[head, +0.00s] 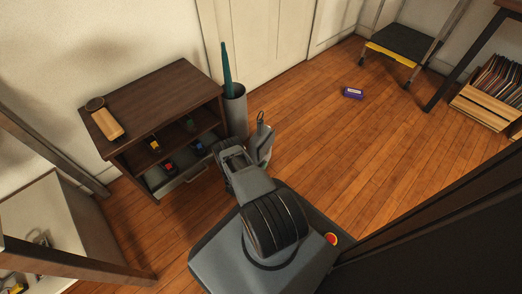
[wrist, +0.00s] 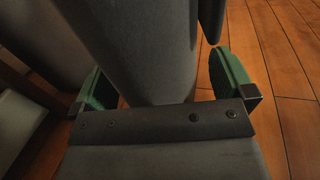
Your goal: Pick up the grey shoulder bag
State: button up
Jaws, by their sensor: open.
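The grey shoulder bag (head: 263,146) stands on the wooden floor in the head view, with its strap looped up at the top. It is just right of my arm's end and close to it. My gripper (wrist: 163,82) is open in the wrist view, with one green-padded finger on each side. A large grey surface (wrist: 135,45), which looks like the bag, fills the space between the fingers and runs up out of the frame. I cannot tell whether either finger touches it.
A grey bin (head: 236,112) holding a teal umbrella (head: 226,68) stands right behind the bag. A dark wooden cabinet (head: 160,92) with small items on its shelf is at the left. A small purple box (head: 353,93) lies on the otherwise open floor to the right.

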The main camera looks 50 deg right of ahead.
jog(key=shift+c, duration=0.2)
jog(key=c, duration=1.1)
jog(key=shift+o, duration=0.2)
jog(key=shift+r, duration=0.1)
